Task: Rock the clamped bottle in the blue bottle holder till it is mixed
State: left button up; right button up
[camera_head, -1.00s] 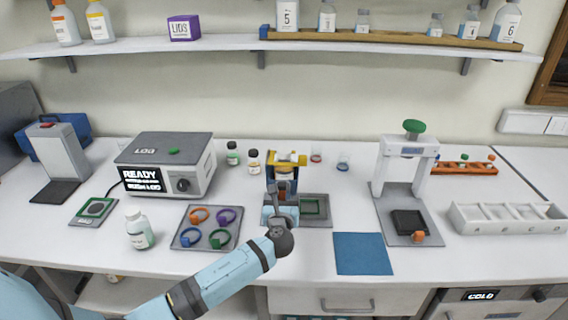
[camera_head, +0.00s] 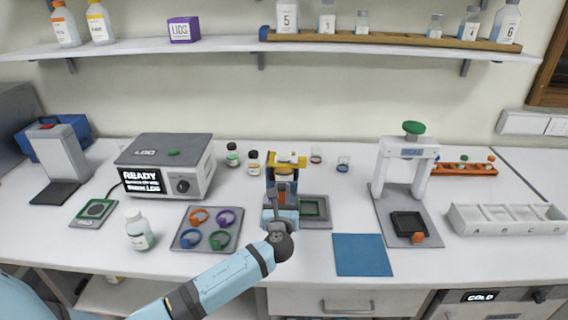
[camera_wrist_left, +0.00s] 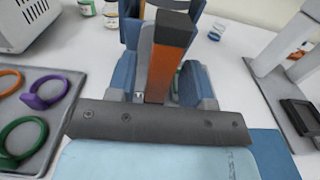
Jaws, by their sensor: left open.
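The blue bottle holder (camera_head: 271,172) stands behind my left gripper, with a yellow clamp (camera_head: 287,158) across its top. A pale bottle under the clamp is mostly hidden. An upright orange bar with a dark top (camera_wrist_left: 168,65) is on the holder's near side. My left gripper (camera_head: 281,198) is open at the front of the holder. In the left wrist view the orange bar stands between the blue pieces in front of my wrist; I cannot tell whether the fingers touch it. My right gripper is out of view.
A white press (camera_head: 408,146) stands further right. Small jars are behind.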

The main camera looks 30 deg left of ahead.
pick_arm(q)
jog(key=p+v, duration=0.2)
jog(key=v, duration=0.5)
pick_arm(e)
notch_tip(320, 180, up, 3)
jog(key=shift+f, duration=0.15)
